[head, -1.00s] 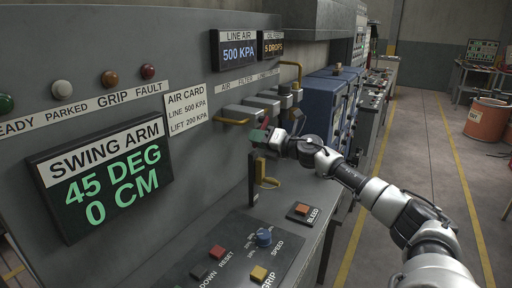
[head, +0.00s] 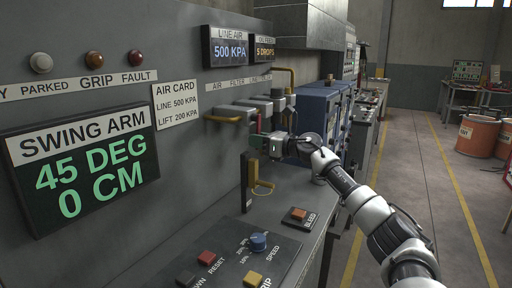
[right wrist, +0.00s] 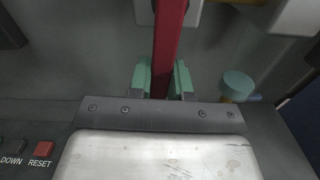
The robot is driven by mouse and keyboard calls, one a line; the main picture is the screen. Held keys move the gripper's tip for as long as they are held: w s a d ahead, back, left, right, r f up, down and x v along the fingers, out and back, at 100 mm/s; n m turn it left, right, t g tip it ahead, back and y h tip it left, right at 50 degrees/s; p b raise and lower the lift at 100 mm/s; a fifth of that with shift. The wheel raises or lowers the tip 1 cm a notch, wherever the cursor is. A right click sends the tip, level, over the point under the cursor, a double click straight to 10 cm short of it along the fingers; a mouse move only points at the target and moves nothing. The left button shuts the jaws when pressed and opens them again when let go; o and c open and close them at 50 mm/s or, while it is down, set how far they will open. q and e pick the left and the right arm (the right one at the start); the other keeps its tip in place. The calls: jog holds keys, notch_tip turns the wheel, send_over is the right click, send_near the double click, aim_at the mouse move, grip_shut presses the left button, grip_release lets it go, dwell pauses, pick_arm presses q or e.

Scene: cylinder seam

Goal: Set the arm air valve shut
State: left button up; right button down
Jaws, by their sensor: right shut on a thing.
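A red lever (right wrist: 170,40) runs down from the top of the right wrist view and passes between the green fingertips of my right gripper (right wrist: 165,80). My right gripper is shut on this lever. In the head view, my right gripper (head: 262,143) is at the wall panel, just below the row of grey air-line blocks (head: 238,109). There the lever is mostly hidden by the gripper and the blocks. The line air display (head: 230,51) reads 500 KPA. The swing arm display (head: 85,165) reads 45 DEG and 0 CM. My left gripper is not in view.
The ledge carries a bleed button (head: 299,214), a blue speed knob (head: 258,242) and a red reset button (head: 207,257). Blue cabinets (head: 318,108) stand beyond.

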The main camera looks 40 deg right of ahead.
jog(key=shift+d+f+n, duration=0.1)
jog(key=shift+d+n, duration=0.1)
jog(key=shift+n, duration=0.2)
jog(key=c, duration=1)
grip_release()
jog(key=shift+c, duration=0.2)
